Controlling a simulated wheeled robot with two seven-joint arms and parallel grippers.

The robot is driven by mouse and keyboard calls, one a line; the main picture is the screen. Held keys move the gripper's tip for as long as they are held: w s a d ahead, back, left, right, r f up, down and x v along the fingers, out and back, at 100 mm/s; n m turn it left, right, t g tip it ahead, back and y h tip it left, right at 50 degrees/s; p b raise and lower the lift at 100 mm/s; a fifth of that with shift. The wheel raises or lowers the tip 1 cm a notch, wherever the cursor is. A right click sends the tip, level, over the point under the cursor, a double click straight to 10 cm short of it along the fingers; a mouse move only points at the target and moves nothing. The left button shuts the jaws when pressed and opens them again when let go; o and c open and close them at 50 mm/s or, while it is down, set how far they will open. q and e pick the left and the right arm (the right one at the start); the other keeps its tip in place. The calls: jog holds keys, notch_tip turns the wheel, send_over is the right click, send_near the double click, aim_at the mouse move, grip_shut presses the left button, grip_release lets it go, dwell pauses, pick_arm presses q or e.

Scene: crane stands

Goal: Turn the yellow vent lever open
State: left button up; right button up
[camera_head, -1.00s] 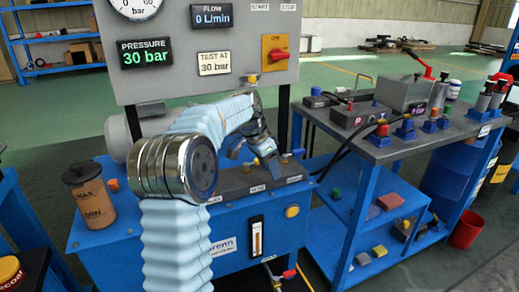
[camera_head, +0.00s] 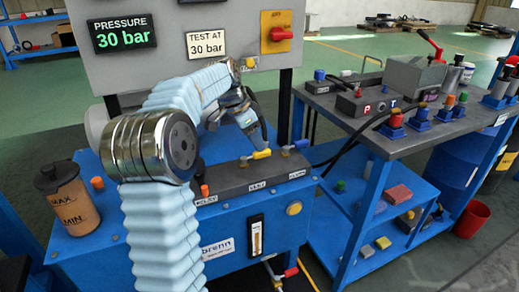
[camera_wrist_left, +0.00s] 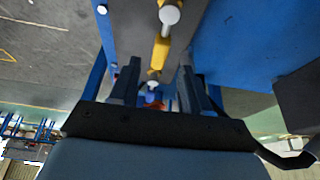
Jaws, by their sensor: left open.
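The yellow vent lever (camera_head: 262,154) sits on the dark valve block (camera_head: 232,182), above the VENT label. In the left wrist view a yellow lever (camera_wrist_left: 161,48) with a round pale end shows ahead of the fingers, roughly in line with the gap between them. My left gripper (camera_head: 258,142) is just above and behind the vent lever in the head view. Its fingers (camera_wrist_left: 160,90) are apart with nothing gripped; contact with the lever cannot be told. My right gripper is not in view.
An orange knob (camera_head: 204,190) stands at the block's RELIEF end. The grey gauge panel (camera_head: 170,75) rises behind, reading 30 bar. A brown-filled container (camera_head: 70,205) stands on the left. A bench (camera_head: 345,125) with couplings is on the right.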

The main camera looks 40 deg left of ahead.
aim_at(256, 157)
pick_arm(q)
jog(key=x, duration=0.4)
jog(key=shift+w, duration=0.1)
grip_shut()
